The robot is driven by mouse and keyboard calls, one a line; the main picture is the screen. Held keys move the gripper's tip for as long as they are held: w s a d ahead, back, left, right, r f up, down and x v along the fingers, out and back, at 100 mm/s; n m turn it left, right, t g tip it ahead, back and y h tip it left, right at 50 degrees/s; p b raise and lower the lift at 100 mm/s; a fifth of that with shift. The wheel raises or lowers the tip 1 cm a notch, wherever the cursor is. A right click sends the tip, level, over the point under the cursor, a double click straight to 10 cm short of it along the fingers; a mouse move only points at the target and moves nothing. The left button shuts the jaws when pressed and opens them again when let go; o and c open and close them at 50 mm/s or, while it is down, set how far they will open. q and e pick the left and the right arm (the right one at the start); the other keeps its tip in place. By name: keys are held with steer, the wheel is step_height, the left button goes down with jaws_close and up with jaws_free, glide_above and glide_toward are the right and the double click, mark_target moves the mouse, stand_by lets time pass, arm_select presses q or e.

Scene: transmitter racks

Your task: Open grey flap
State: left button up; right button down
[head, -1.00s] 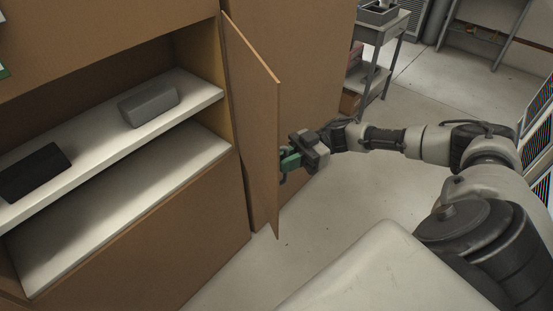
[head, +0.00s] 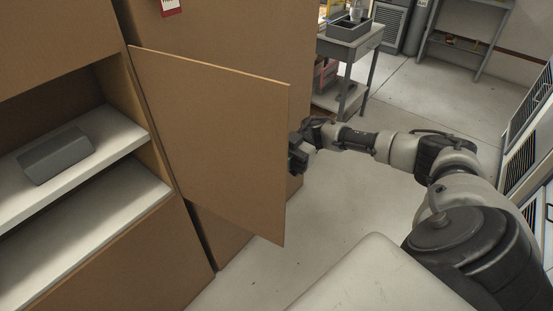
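A flat brown door panel (head: 220,140) is hinged at the right side of the cabinet opening and stands swung outward; it looks brown, not grey. No separate grey flap shows. My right gripper (head: 297,158) is at the panel's free right edge, with its dark fingers partly hidden by the panel. I cannot tell whether the fingers are open, shut or touching the edge. My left gripper is out of view.
The open cabinet has a white shelf (head: 118,137) with a grey box (head: 56,156) on it. A grey trolley (head: 350,45) stands at the back. Screens (head: 528,115) are on the right. The floor (head: 375,205) beyond my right arm is clear.

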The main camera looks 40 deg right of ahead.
steer(key=shift+d+f, duration=0.1)
steer(key=shift+d, duration=0.1)
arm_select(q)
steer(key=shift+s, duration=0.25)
arm_select(e)
steer(key=c, duration=1.2)
jaws_free()
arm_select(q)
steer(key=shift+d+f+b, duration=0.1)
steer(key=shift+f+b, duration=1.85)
arm_select(e)
steer(key=shift+w+d, duration=0.35)
steer(key=shift+d, duration=1.45)
steer(key=shift+w+d, duration=0.3)
steer(key=shift+d, duration=1.45)
steer(key=shift+w+d, duration=0.35)
steer(key=shift+d, duration=1.45)
